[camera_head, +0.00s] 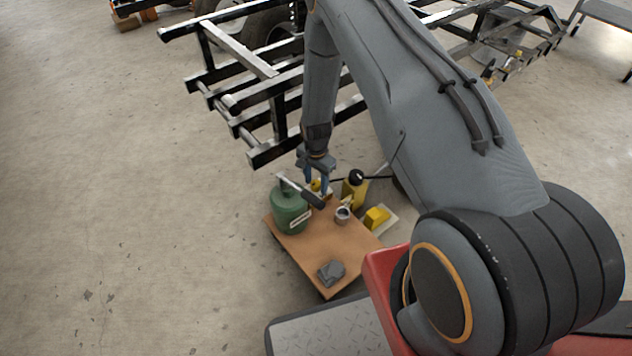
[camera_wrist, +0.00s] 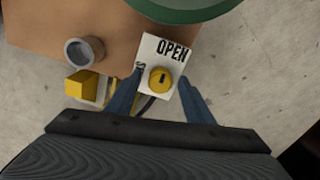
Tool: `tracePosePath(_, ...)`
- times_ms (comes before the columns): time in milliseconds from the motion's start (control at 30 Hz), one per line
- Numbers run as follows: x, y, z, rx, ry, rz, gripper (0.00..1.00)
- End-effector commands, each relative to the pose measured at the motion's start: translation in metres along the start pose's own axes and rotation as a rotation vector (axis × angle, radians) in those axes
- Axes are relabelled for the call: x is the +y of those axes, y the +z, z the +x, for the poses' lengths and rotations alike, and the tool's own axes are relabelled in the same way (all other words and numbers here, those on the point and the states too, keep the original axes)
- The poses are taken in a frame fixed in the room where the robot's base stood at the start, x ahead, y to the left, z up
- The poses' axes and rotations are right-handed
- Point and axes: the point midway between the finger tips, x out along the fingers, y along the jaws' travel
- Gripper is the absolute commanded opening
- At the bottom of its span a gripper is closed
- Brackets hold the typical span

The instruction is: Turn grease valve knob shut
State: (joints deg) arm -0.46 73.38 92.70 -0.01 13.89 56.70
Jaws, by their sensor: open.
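The grease valve knob (camera_wrist: 160,79) is a round yellow knob with a dark slot mark, on a white plate (camera_wrist: 152,47) that reads OPEN. In the wrist view it lies between and just beyond the two blue fingers of my gripper (camera_wrist: 160,80). The fingers are spread apart, and I see no clear contact with the knob. In the head view my gripper (camera_head: 317,188) points down at the far edge of the wooden table, and a bit of yellow (camera_head: 315,185) shows by the fingers. The knob's underside and mount are hidden.
A grey cup (camera_head: 343,215), yellow block (camera_head: 376,217), yellow bottle (camera_head: 354,190) and grey rag (camera_head: 331,272) are nearby. A black metal frame (camera_head: 262,100) stands behind.

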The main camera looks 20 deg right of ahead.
Motion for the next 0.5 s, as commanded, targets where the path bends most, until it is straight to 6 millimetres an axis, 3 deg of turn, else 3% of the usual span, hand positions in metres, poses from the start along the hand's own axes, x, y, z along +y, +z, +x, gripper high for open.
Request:
tracePosePath(100, -0.0001, 0.0000, -0.0003, 0.000, 0.000, 0.000, 0.44)
tracePosePath(333, 0.0000, 0.0000, -0.0005, 0.000, 0.000, 0.000, 0.07)
tracePosePath(500, 0.0002, 0.0001, -0.0005, 0.000, 0.000, -0.007, 0.07)
